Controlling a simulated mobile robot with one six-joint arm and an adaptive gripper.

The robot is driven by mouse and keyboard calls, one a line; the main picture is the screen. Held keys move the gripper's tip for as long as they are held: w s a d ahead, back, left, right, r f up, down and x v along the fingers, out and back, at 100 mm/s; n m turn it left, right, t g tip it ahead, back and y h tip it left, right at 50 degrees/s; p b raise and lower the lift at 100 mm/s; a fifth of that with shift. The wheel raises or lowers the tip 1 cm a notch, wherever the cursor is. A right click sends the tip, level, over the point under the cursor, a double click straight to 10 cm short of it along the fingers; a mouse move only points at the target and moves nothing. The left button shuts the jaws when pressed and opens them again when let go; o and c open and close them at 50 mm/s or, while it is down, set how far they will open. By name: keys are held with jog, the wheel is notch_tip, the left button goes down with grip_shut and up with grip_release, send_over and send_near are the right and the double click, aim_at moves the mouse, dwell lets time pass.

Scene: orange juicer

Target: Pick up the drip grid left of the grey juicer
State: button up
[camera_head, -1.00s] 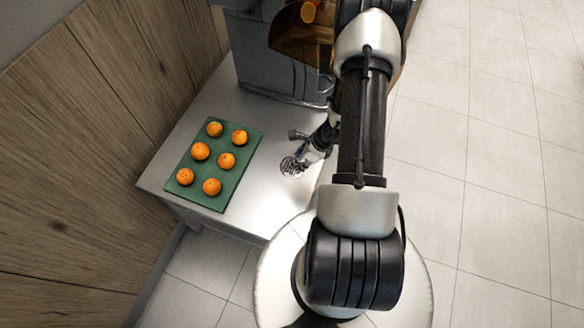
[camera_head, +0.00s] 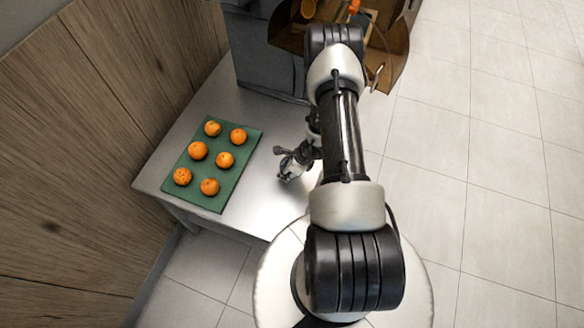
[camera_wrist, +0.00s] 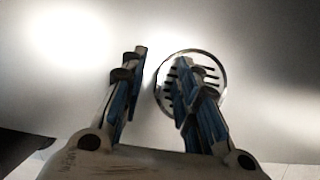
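The drip grid (camera_wrist: 210,61) is a round metal ring with dark slots, lying flat on the metal counter in the wrist view. My gripper (camera_wrist: 160,56) is open, with its two blue-lined fingers apart and bare counter between their tips. The right finger overlaps the grid and hides part of its left and lower side. The left finger is clear of the grid, to its left. In the head view my gripper (camera_head: 285,172) is low over the counter, and I cannot make out the grid there. The grey juicer (camera_head: 268,62) stands at the back of the counter.
A green tray (camera_head: 240,172) with several oranges (camera_head: 198,151) lies on the counter (camera_head: 265,205) to the left of my gripper. Wooden panels (camera_head: 105,110) border the counter's left side. The counter between tray and gripper is clear.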

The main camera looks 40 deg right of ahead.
grip_shut()
dwell(0.3)
jog(key=shift+r, duration=0.1)
dwell(0.4)
